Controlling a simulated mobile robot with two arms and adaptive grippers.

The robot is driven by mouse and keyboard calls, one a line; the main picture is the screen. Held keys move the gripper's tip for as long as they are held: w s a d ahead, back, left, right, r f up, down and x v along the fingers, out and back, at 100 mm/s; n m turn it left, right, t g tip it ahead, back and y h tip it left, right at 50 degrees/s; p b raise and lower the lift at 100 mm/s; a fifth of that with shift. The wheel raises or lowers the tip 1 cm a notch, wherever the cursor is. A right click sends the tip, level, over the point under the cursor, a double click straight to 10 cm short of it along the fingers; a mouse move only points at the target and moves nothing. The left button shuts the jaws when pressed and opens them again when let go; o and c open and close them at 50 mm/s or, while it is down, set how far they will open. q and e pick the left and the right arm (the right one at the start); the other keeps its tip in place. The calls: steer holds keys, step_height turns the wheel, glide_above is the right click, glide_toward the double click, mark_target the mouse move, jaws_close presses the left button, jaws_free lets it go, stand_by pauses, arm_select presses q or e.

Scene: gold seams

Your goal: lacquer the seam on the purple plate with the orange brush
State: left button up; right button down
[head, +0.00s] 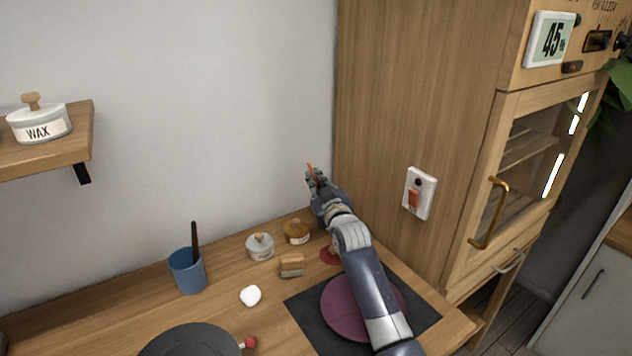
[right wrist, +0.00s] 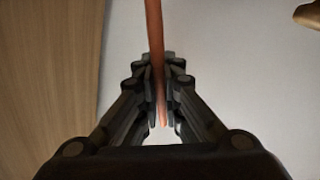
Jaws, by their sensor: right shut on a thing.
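The purple plate (head: 341,309) lies on a dark mat (head: 309,318) at the right of the wooden worktop. My right forearm crosses over the plate and hides part of it; I cannot make out its seam. My right gripper (head: 313,178) is raised in front of the wall, beyond the plate, and is shut on the orange brush (head: 310,169). In the right wrist view the orange brush (right wrist: 155,60) stands between the fingers of the right gripper (right wrist: 158,105); its bristles cannot be made out. My left gripper is not in view.
A blue cup (head: 187,272) with a dark stick, lidded jars (head: 260,246) (head: 296,231), a small wooden block (head: 292,266), a white lump (head: 250,296) and a dark round thing (head: 190,342) stand on the worktop. A tall wooden cabinet (head: 420,100) bounds the right side.

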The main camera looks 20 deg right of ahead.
steer(key=shift+r+p, duration=2.35)
steer(key=shift+r, duration=0.6)
steer(key=shift+f, duration=0.15)
